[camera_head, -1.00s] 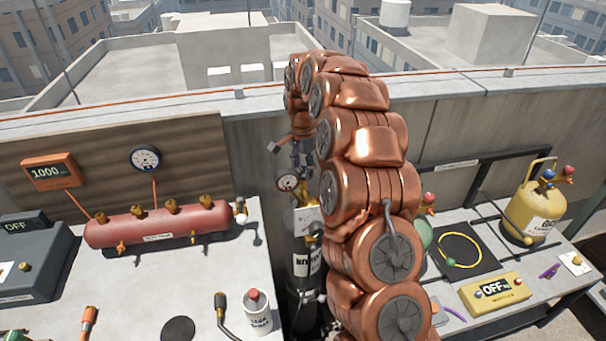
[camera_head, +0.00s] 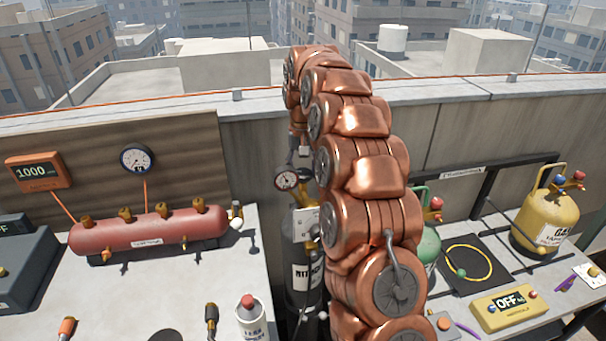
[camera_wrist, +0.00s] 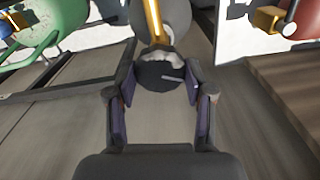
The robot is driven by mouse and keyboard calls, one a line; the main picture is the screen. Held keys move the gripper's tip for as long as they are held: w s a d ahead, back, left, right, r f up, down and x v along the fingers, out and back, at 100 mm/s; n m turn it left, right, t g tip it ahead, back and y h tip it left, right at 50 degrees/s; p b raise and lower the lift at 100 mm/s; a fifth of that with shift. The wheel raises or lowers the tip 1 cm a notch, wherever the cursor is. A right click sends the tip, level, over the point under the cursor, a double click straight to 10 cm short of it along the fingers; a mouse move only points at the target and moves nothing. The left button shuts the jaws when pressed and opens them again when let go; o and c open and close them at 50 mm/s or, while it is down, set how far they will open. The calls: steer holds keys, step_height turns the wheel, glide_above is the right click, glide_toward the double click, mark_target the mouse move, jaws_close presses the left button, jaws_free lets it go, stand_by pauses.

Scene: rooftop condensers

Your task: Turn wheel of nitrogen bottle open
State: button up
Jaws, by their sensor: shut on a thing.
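The nitrogen bottle (camera_head: 303,278) is a dark upright cylinder with a white label, behind the gap between the two tables. A round gauge (camera_head: 286,180) and brass fittings sit near its top, partly behind my copper-coloured arm. In the wrist view, the dark round wheel (camera_wrist: 158,73) lies between the fingertips of my gripper (camera_wrist: 160,84), with a finger at each side. My gripper is shut on it. The grey bottle top and a yellow fitting (camera_wrist: 153,20) show beyond the wheel. In the head view my arm hides most of the gripper and wheel.
The right table holds a green cylinder (camera_head: 428,246), a yellow cylinder (camera_head: 540,222) and a yellow scale unit (camera_head: 510,303). A parapet wall (camera_head: 258,155) stands close behind the bottle.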

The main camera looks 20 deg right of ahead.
mark_target(303, 172)
steer(key=n+b, duration=0.1)
steer(key=n, duration=0.4)
steer(key=shift+n, duration=0.3)
steer(key=n, duration=0.5)
steer(key=shift+n+b, duration=0.3)
steer(key=shift+b, duration=0.1)
steer(key=n, duration=1.1)
steer(key=shift+n, duration=0.4)
steer(key=o, duration=1.2)
steer(key=shift+c, duration=0.2)
steer(key=shift+r, duration=0.1)
steer(key=shift+r, duration=3.65)
